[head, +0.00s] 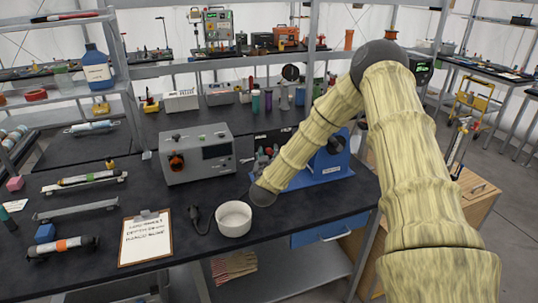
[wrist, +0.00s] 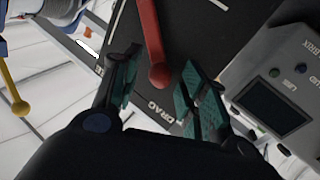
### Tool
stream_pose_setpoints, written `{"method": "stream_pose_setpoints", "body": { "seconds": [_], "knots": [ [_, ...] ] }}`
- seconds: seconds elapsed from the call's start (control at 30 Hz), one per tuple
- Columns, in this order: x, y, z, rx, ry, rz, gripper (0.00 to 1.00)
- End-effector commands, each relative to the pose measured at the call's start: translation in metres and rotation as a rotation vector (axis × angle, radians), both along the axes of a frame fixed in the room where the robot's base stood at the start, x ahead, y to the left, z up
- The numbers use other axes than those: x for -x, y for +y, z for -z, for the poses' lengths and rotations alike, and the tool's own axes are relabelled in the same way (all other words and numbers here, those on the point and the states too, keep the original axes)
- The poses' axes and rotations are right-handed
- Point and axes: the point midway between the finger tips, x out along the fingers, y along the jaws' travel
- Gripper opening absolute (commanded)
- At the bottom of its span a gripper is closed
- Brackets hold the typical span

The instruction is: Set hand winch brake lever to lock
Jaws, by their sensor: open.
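The blue hand winch (head: 330,165) stands on the dark bench in the head view, partly hidden by my arm. In the wrist view a red lever (wrist: 152,45) with a rounded end reaches down between the fingers of my gripper (wrist: 162,80). The gripper is open, with a finger on either side of the lever. No clear contact shows. A dark plate behind the lever has the white word DRAG near its lower end; other markings are cut off. A yellow-knobbed handle (wrist: 16,95) and part of the blue body show at upper left. My arm largely hides the gripper in the head view.
A grey instrument box (head: 198,153) stands left of the winch; it is close on the right in the wrist view (wrist: 275,95). A white bowl (head: 234,218), a black handheld item (head: 198,220) and a clipboard (head: 146,238) lie in front. Bottles stand behind.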

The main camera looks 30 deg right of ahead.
Motion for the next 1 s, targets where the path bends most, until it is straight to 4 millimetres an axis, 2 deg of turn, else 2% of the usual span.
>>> {"method": "stream_pose_setpoints", "body": {
  "seconds": [0.03, 0.27, 0.57, 1.0],
  "knots": [
    [0.0, 0.0, 0.0, 0.0, 0.0, 0.0, 0.43],
    [0.0, 0.0, 0.0, 0.0, 0.0, -0.001, 0.01],
    [0.0, 0.002, 0.003, 0.013, 0.004, -0.001, 0.0],
    [-0.003, 0.015, 0.024, 0.182, 0.045, -0.003, 0.0]
  ]
}}
